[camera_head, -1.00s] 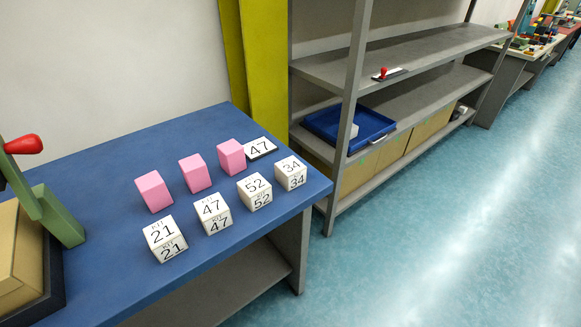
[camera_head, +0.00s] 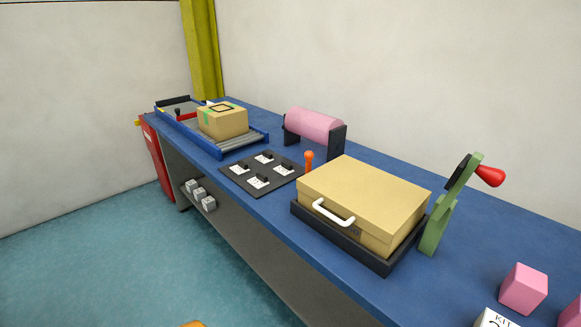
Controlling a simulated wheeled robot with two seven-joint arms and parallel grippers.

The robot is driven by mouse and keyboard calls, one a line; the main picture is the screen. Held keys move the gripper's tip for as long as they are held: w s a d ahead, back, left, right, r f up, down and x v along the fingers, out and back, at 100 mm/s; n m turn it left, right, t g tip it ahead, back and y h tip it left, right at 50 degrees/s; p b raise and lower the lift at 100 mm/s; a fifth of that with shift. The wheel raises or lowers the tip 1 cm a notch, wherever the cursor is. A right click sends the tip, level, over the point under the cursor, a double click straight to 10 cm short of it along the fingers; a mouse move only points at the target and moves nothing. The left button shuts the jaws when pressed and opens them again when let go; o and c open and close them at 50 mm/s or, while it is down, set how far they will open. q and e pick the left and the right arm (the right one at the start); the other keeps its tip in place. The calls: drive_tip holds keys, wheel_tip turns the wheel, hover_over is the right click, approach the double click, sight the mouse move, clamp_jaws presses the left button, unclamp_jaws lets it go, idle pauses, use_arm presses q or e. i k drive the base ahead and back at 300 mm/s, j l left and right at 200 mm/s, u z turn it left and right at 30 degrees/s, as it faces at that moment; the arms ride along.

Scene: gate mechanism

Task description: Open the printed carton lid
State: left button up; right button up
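A tan carton (camera_head: 350,224) sits in a black tray (camera_head: 340,242) on the blue workbench, in the middle right of the head view. Its flat lid (camera_head: 365,190) lies closed on top. A white handle (camera_head: 333,212) shows on the carton's front side. I see no clear print on the lid from here. Neither of my grippers is in view.
A green stand with a red knob (camera_head: 490,176) rises just right of the carton. A pink roller (camera_head: 314,124), an orange knob (camera_head: 309,157) and a black panel (camera_head: 261,171) stand to its left. A taped box (camera_head: 222,121) rests on a roller conveyor (camera_head: 243,142). Floor is clear at lower left.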

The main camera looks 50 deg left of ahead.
sight(376, 201)
drive_tip(key=j+u, duration=0.1)
drive_tip(key=u, duration=1.1)
drive_tip(key=k+j, duration=0.05)
